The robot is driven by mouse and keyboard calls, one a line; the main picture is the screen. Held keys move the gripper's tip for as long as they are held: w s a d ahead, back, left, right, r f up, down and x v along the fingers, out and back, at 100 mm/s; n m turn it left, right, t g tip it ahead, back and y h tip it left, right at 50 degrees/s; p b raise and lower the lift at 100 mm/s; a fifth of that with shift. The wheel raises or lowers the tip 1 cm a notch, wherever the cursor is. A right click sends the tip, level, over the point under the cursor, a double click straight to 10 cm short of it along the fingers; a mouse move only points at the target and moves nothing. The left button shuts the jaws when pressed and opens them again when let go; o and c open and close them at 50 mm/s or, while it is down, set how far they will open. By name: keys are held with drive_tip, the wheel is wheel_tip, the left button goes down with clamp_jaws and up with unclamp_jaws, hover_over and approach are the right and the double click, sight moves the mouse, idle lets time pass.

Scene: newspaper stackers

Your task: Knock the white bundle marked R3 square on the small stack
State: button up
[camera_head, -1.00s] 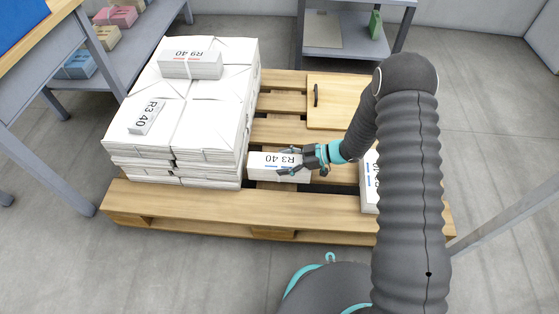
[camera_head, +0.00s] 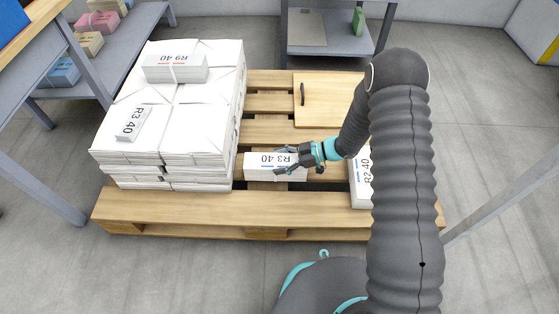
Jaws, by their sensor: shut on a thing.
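A white bundle marked R3 40 (camera_head: 255,168) lies low at the front middle of the wooden pallet, just right of the big white stack. My gripper (camera_head: 281,162) reaches it from the right and is shut on its right part, covering some of its top. I cannot tell whether anything lies under this bundle.
A bundle marked R9 40 (camera_head: 175,68) lies on the back of the big stack. A bundle marked R2 40 (camera_head: 361,190) stands at right, partly behind my arm. A wooden board with a handle (camera_head: 325,100) lies on the pallet (camera_head: 160,208). Shelves stand left and behind.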

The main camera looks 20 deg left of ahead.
drive_tip(key=shift+r+p, duration=1.9)
drive_tip(key=shift+r, duration=0.95)
